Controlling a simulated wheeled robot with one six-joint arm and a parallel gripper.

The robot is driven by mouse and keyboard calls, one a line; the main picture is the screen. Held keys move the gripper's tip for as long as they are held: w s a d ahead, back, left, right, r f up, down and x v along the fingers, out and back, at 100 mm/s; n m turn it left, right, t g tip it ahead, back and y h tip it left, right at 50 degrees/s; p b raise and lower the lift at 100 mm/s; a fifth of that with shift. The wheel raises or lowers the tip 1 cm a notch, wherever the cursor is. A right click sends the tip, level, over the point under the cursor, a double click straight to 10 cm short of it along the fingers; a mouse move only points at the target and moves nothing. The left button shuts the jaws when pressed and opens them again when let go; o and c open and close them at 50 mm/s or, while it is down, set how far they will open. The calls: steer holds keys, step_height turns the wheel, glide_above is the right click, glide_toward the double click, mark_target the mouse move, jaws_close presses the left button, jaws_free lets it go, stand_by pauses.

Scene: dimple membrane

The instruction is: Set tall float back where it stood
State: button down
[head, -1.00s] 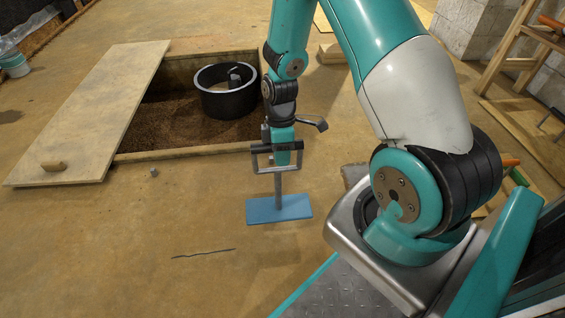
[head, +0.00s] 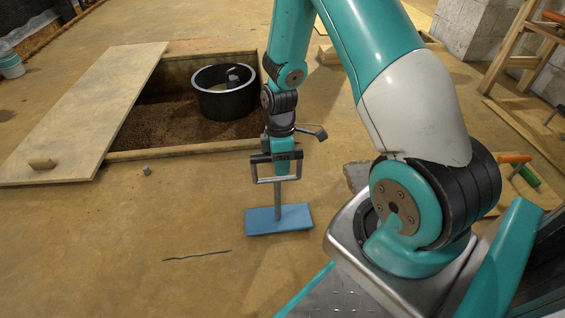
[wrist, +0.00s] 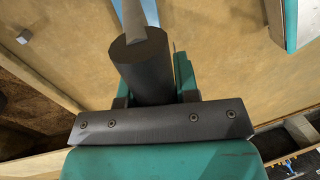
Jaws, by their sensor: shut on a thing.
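The tall float has a blue plate (head: 295,220), a thin grey post (head: 278,198) and a grey bracket with a dark grip at the top. My gripper (head: 283,158) is shut on that dark grip. The float hangs roughly upright below it, plate down, over the brown floor in front of the pit. I cannot tell for sure whether the plate touches the floor. In the wrist view the dark round grip (wrist: 142,55) sits between my jaws, with part of a grey bar (wrist: 137,15) beyond it.
A pit (head: 170,128) with a black ring-shaped tub (head: 225,103) lies behind the float. A wooden board (head: 95,105) covers its left side. A small grey block (head: 147,170) and a dark crack (head: 197,255) mark the floor. The front left floor is clear.

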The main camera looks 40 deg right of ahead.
steer(key=shift+f, duration=0.6)
stand_by(0.4)
steer(key=c, duration=0.8)
jaws_free()
steer(key=p+v, duration=0.9)
steer(key=v, duration=0.8)
steer(key=shift+w+d+r, duration=0.1)
steer(key=shift+r, duration=0.1)
